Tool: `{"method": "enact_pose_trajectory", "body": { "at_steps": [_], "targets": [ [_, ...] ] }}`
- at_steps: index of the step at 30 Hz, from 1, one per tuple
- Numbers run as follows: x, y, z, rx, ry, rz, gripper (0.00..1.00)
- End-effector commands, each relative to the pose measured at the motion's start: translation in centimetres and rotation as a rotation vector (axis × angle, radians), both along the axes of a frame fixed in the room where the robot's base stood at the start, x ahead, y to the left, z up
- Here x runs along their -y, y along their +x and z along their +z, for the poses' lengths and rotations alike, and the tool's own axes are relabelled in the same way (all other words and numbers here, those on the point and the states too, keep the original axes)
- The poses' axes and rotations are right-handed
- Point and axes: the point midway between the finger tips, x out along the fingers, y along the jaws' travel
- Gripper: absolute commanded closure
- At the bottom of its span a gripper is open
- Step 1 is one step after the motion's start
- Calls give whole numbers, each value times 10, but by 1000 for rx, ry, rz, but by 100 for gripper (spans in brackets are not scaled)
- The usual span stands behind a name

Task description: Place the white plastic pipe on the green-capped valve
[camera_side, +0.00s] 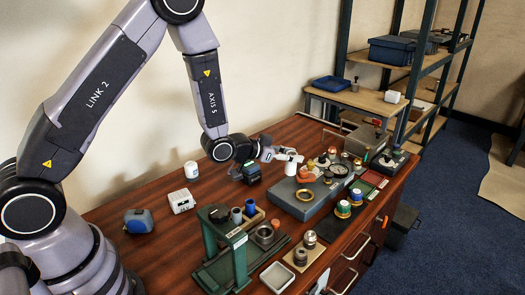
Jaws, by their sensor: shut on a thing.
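My gripper (268,152) reaches in from the left, above the back left part of a grey block (312,205) that carries several small fittings. It is shut on the white plastic pipe (291,160), a short bent white piece. The pipe is at the gripper's right end, close to the fittings; I cannot tell whether it touches any of them. Small round pieces with green and white bands (343,208) stand at the block's front right. The fittings are too small for me to tell which one is the green-capped valve.
A white mug (191,170), a white box (181,201) and a blue tape measure (138,221) are at the left. A dark case (366,141) stands at the back right.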

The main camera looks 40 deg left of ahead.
Motion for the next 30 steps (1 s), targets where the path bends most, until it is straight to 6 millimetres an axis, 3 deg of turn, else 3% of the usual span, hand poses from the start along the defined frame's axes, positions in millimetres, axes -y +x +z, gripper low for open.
{"method": "enact_pose_trajectory", "body": {
  "at_steps": [1, 6, 11, 20, 21, 25, 30],
  "targets": [
    [20, -1, 4, 2, -5, -28, 96],
    [54, -4, 10, 0, -15, -67, 96],
    [66, 12, 2, -1, -18, -73, 96],
    [88, 86, -33, 0, -17, -74, 96],
    [90, 91, -44, -3, -17, -73, 96],
    [95, 110, -67, -3, -17, -73, 96],
    [99, 123, -82, -2, -18, -73, 96]
  ]
}}
